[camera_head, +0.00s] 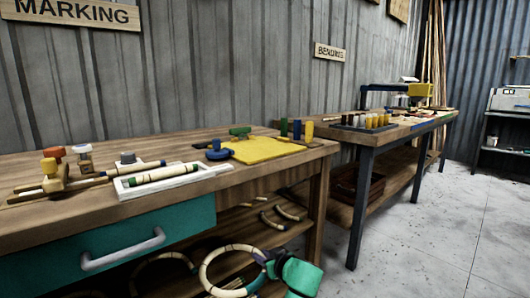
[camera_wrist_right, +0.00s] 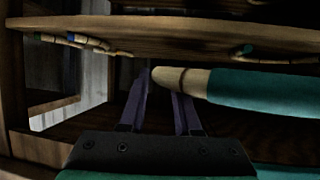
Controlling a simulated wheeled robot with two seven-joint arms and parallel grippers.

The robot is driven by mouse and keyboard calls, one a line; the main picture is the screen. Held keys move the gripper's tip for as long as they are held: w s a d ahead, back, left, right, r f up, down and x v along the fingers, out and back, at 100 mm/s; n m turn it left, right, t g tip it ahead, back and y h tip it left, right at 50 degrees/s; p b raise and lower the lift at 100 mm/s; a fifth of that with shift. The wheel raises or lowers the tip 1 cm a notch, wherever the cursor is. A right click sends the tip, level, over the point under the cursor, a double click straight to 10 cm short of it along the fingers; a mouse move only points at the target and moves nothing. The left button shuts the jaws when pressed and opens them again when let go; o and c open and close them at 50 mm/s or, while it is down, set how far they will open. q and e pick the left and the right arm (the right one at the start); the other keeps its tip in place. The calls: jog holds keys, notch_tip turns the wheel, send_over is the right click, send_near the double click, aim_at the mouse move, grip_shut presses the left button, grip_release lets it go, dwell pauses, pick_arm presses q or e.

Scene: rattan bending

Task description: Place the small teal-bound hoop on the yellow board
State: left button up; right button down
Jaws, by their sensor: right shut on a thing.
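My right gripper (camera_head: 268,264) is low at the front of the bench, beside the lower shelf. Its dark fingers are shut at the edge of a pale hoop (camera_head: 204,271) with darker bands. In the right wrist view, a pale rod end with a wide teal binding (camera_wrist_right: 262,90) lies at the fingers (camera_wrist_right: 165,85), and I take it for the small teal-bound hoop. The fingers hide the exact grip. The yellow board (camera_head: 268,150) lies flat on the bench top near its right end, with a bare middle. My left gripper is not in view.
A green clamp (camera_head: 240,132) and a blue clamp (camera_head: 218,151) stand at the board's edges. A white tray (camera_head: 195,176) with a rod lies to the left. The bench edge and lower shelf (camera_head: 225,226), with other hoops and curved pieces, are close to my gripper.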

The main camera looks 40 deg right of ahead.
jog(key=s+a+f+n+y, duration=0.1)
jog(key=s+a+f, duration=0.1)
jog(key=s+a, duration=0.6)
jog(key=s+a+f+n+y, duration=0.1)
jog(key=s+a+f, duration=0.2)
jog(key=s+a, duration=0.6)
jog(key=a, duration=0.9)
jog(key=shift+s+f, duration=0.15)
jog(key=shift+f, duration=0.05)
jog(key=shift+d, duration=0.2)
